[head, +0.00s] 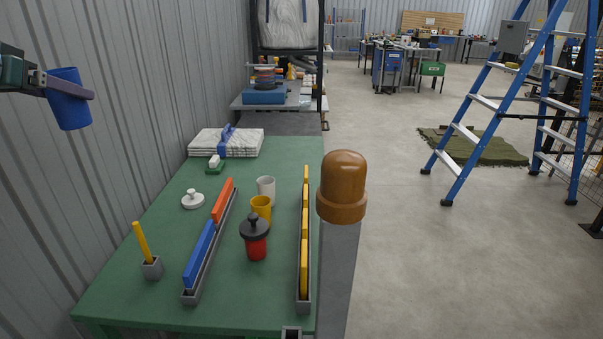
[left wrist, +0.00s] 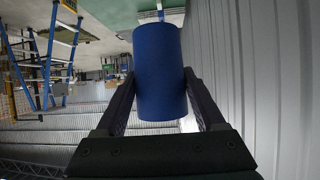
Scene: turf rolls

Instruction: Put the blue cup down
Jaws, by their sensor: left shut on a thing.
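The blue cup (head: 72,113) is at the upper left in the head view, beside the corrugated wall and well above the table. My left gripper (head: 68,87) is shut on it, with a finger across its side. In the left wrist view the blue cup (left wrist: 160,55) sits between both fingers of the left gripper (left wrist: 158,88). The cup looks roughly upright, and its inside is hidden. The green table (head: 150,305) lies below and to the right of the cup. My right gripper is not in view.
The table holds a yellow cup (head: 261,206), a white cup (head: 266,186), a red jar (head: 256,247), a pencil holder (head: 152,268), a white-knobbed lid (head: 192,200) and two long trays. A brown-capped post (head: 343,190) stands at the right. Bare tabletop shows at front left.

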